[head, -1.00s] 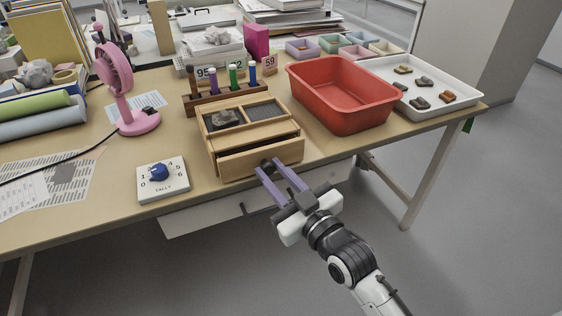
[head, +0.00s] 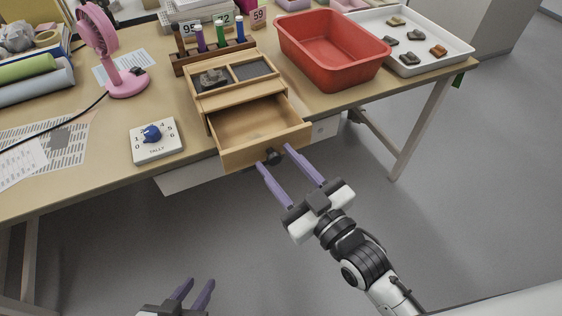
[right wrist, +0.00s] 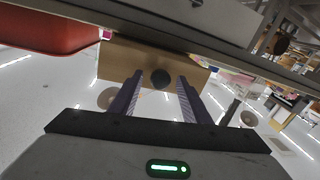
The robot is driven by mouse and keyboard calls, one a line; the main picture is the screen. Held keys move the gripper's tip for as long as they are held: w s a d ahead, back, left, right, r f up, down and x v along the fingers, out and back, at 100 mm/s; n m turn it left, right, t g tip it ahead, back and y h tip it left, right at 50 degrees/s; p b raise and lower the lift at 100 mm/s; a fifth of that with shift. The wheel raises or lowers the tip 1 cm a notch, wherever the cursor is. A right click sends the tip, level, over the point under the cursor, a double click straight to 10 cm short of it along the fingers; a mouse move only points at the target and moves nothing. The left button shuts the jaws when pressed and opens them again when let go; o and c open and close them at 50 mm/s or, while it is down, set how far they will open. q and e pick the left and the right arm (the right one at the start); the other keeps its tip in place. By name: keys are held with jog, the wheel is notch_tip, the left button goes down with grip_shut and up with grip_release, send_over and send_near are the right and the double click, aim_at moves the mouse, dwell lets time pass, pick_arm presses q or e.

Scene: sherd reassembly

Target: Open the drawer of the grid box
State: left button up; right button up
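The wooden grid box (head: 238,70) stands at the table's front edge, with a dark sherd (head: 213,77) in its top left compartment. Its drawer (head: 262,118) is pulled well out and its bare inside shows. The drawer's dark round knob (head: 272,157) is on the front panel and also shows in the right wrist view (right wrist: 160,78). My right gripper (head: 274,157) is open, its purple fingers spread on either side of the knob, apparently not touching it. My left gripper (head: 200,284) is at the bottom of the head view, fingers apart and empty, away from the table.
A red bin (head: 330,50) stands right of the box, beside a white tray (head: 420,45) of several sherds. A tally board (head: 157,140) lies left of the box, with a pink fan (head: 110,50) behind it. The floor before the table is clear.

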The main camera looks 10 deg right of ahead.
pick_arm(q)
jog(key=shift+s, duration=0.15)
pick_arm(e)
jog(key=shift+s+d, duration=0.1)
jog(key=shift+s, duration=0.15)
pick_arm(q)
jog(key=shift+w+r, duration=0.25)
jog(key=shift+r, duration=0.05)
pick_arm(e)
jog(key=v, duration=0.9)
jog(key=shift+s+d, duration=0.2)
jog(key=shift+s, duration=0.15)
pick_arm(q)
jog(key=shift+p, duration=0.3)
jog(key=p, duration=0.1)
jog(key=r+p, duration=0.1)
jog(key=s+r+p, duration=0.1)
jog(key=p, duration=0.1)
jog(key=shift+a+r, duration=0.2)
jog(key=shift+a, duration=0.1)
pick_arm(e)
jog(key=s+d+f+m+g+h, duration=0.2)
jog(key=s+f+g, duration=0.1)
jog(key=f, duration=0.5)
jog(key=s+d+f+m+g+h, duration=0.2)
jog(key=s+d+f+g+h, duration=0.1)
jog(key=f, duration=0.6)
jog(key=shift+s+f+m+g, duration=0.25)
jog(key=shift+s+g, duration=0.25)
jog(key=shift+g, duration=0.4)
